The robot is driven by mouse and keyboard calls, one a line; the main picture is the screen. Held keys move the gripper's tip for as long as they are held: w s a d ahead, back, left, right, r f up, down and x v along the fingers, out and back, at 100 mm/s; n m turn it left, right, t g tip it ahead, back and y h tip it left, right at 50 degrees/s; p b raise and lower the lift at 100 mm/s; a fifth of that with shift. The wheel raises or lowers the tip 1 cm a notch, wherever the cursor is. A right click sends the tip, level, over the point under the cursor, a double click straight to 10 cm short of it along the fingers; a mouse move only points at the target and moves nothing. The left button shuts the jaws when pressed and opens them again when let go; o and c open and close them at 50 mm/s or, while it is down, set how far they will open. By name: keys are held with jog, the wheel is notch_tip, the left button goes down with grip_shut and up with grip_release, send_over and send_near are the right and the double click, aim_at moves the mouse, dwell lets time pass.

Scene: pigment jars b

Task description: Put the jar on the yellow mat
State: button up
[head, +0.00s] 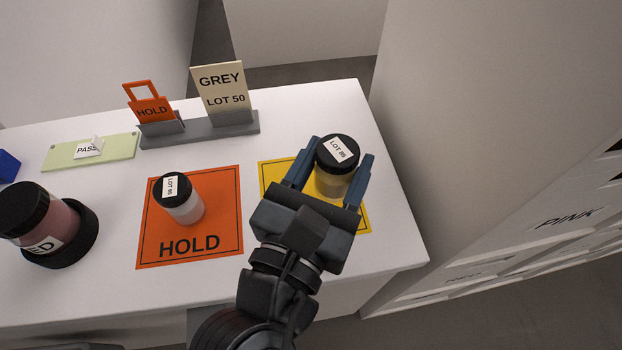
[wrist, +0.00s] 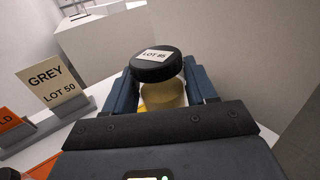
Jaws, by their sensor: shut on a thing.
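A jar (head: 334,180) with a black lid labelled LOT 85 and yellowish contents is between the fingers of my gripper (head: 331,171). My gripper is shut on it, and the jar is upright over the yellow mat (head: 272,178). I cannot tell whether its base touches the mat, as the gripper hides part of both. The wrist view also shows the jar (wrist: 160,92) between the fingers of the gripper (wrist: 163,88).
A second black-lidded jar (head: 184,206) with pale contents stands on the orange HOLD mat (head: 222,238). A sign holder (head: 210,128) carries a GREY LOT 50 card (head: 222,90) and an orange HOLD tag (head: 150,111). A large red jar (head: 50,222) stands left.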

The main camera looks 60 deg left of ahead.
jog(key=a+f, duration=0.1)
jog(key=s+a+f+b, duration=0.1)
jog(key=a, duration=0.1)
jog(key=shift+s+a+f, duration=0.15)
jog(key=shift+a+f, duration=0.1)
jog(key=shift+a, duration=0.05)
jog(key=shift+f+b, duration=0.55)
jog(key=shift+f, duration=1.35)
jog(key=o, duration=1.1)
jog(key=shift+f, duration=0.1)
jog(key=shift+c, duration=0.2)
jog(key=v, duration=1.2)
